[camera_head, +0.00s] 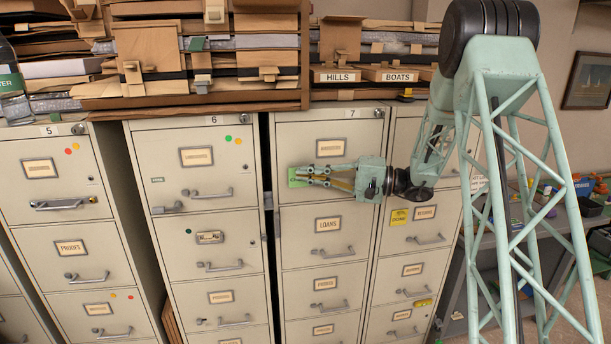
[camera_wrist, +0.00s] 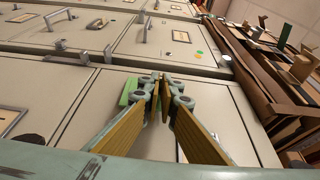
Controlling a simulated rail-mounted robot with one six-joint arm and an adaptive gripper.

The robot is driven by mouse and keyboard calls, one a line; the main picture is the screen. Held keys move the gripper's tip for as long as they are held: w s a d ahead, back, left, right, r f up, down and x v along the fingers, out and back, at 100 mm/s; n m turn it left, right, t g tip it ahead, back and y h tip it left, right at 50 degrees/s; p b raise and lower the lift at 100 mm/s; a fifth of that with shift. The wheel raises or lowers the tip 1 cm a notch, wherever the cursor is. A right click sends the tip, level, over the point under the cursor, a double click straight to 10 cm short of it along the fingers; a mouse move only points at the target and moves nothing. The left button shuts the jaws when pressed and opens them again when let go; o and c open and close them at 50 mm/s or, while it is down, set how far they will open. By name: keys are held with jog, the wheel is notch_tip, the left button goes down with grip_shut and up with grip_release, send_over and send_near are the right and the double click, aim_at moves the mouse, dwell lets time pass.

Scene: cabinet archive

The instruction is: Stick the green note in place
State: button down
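The green note (camera_head: 293,177) is at the left edge of the top drawer front of cabinet 7, right at my fingertips. In the wrist view the green note (camera_wrist: 127,92) shows as a small green patch beside the left finger; the rest is hidden behind the fingers. My gripper (camera_head: 306,175) reaches in from the right, level with the top drawer. In the wrist view my gripper (camera_wrist: 161,82) has its fingertips drawn nearly together at the note. Whether the note lies fully flat on the drawer cannot be told.
A yellow note (camera_head: 399,217) is on the cabinet to the right. Drawer handles stick out, such as the LOANS drawer handle (camera_head: 333,252). Boxes labelled HILLS (camera_head: 335,76) and BOATS (camera_head: 396,75) stand on top of the cabinets. A shelf with small items (camera_head: 540,205) is at the right.

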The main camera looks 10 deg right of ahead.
jog(key=shift+w, duration=0.5)
dwell(0.3)
jog(key=c, duration=2.4)
grip_release()
jog(key=shift+o, duration=0.2)
jog(key=shift+s+d+f+b, duration=0.2)
jog(key=shift+s+d+b, duration=0.05)
jog(key=shift+d+b, duration=0.3)
jog(key=shift+r+v, duration=0.25)
jog(key=shift+v, duration=0.95)
jog(key=shift+d+b, duration=0.15)
jog(key=shift+b, duration=0.3)
jog(key=shift+b+v, duration=0.4)
jog(key=shift+v, duration=0.75)
